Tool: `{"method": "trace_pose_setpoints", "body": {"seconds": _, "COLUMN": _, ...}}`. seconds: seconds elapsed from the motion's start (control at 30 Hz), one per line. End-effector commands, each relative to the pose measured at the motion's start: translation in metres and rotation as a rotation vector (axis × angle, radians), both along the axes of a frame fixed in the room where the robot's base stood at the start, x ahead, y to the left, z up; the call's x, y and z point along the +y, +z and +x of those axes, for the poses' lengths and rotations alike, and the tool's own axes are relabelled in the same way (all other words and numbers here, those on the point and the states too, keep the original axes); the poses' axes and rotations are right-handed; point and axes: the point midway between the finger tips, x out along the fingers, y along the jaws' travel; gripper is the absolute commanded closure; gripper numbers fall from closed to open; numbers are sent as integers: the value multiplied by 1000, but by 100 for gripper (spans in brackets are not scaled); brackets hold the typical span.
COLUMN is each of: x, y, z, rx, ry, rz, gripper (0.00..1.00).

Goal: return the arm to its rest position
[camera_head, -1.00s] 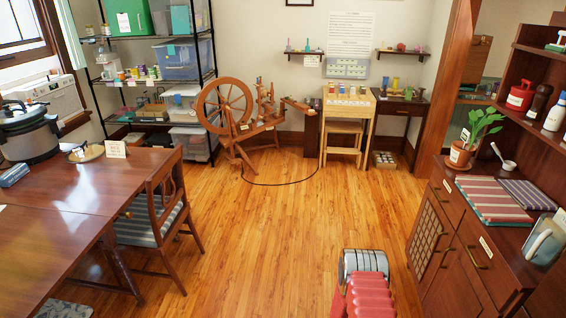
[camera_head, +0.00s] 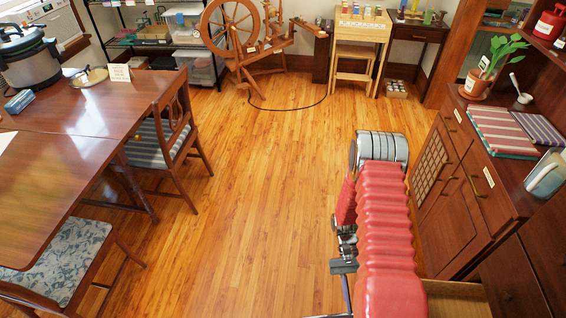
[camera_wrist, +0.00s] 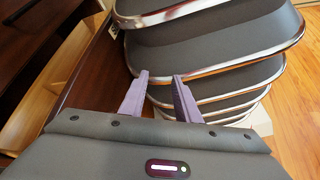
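My arm in its red sleeve (camera_head: 385,230) is folded in front of my body at the lower right of the head view, left of the wooden cabinet. My gripper (camera_wrist: 159,78) shows in the wrist view with its two purple-grey fingers apart and nothing held between them. Beyond the fingers are grey, silver-edged rounded segments of my own arm. In the head view the gripper's fingers cannot be made out clearly beside the sleeve.
The wooden cabinet (camera_head: 463,200) stands close on the right, with a light wood open drawer (camera_head: 455,300) at the bottom. A potted plant (camera_head: 484,75) is on top. The dining table (camera_head: 60,150) and chairs (camera_head: 165,150) are on the left. The middle floor (camera_head: 265,190) is clear.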

Motion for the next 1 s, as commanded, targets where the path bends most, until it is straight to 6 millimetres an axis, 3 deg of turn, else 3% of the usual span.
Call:
{"method": "trace_pose_setpoints", "body": {"seconds": 0.4, "x": 9, "y": 59, "z": 36, "rx": -166, "ry": 41, "rz": 83, "gripper": 71}}
{"method": "trace_pose_setpoints", "body": {"seconds": 1.0, "x": 24, "y": 142, "z": 69, "rx": -400, "ry": 118, "rz": 164, "gripper": 71}}
